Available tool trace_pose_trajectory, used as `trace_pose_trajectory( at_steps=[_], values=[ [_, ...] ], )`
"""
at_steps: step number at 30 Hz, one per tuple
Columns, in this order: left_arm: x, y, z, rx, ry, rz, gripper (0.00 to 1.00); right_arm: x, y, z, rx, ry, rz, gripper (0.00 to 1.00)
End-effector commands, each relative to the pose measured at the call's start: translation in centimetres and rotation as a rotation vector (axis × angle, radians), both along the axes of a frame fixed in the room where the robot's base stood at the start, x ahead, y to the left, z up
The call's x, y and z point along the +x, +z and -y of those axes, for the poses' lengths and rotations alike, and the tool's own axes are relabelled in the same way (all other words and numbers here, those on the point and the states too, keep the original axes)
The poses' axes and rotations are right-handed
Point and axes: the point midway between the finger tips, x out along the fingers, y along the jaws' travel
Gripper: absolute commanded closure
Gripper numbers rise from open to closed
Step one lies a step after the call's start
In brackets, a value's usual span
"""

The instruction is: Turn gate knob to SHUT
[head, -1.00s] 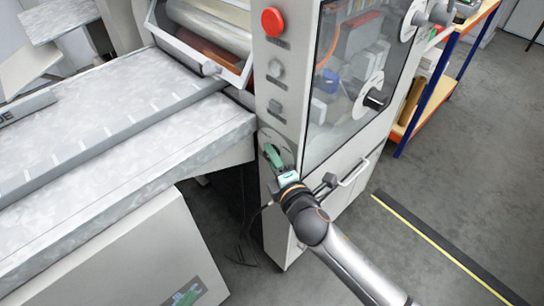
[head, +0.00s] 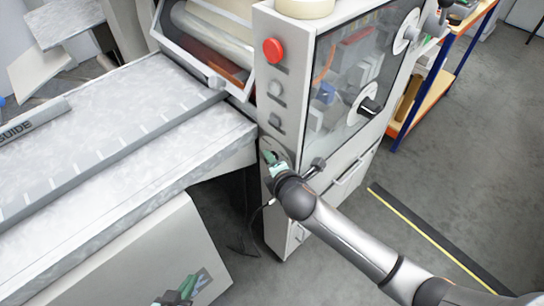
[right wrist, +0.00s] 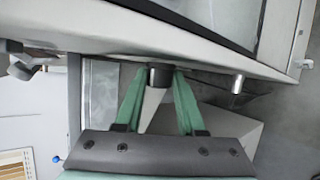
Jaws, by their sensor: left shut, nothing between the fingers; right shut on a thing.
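The gate knob (right wrist: 159,76) is a short dark cylinder on the light machine front, between my right gripper's green fingers in the right wrist view. My right gripper (head: 269,157) is shut on it, low on the narrow face of the machine cabinet in the head view. There the fingers and wrist cover most of the knob and its round plate, so its setting and any SHUT label cannot be read. My left gripper (head: 186,288) shows green fingers at the bottom edge of the head view, shut and empty, well apart from the knob.
Above the knob are two grey knobs (head: 276,121) and a red button (head: 273,50). A long grey guide table (head: 110,130) lies left of the cabinet. A door handle (head: 352,172) sits right of my right wrist.

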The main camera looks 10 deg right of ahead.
Motion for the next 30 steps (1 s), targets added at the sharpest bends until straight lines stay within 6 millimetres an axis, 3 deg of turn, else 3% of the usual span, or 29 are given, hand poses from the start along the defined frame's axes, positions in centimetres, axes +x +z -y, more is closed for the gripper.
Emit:
trace_pose_trajectory(
  at_steps=[12,29,30],
  values=[
    [-0.02,-0.08,0.0,0.0,0.0,-0.001,1.0,0.33,0.37,0.0,-0.125,-0.001,-0.161,1.0],
    [-0.02,-0.08,0.0,0.0,0.0,-0.001,1.0,0.32,0.3,0.03,-0.144,-0.003,-0.188,1.0],
    [-0.02,-0.08,0.0,0.0,0.0,-0.001,1.0,0.33,0.31,0.04,-0.144,-0.003,-0.188,0.59]
  ],
)
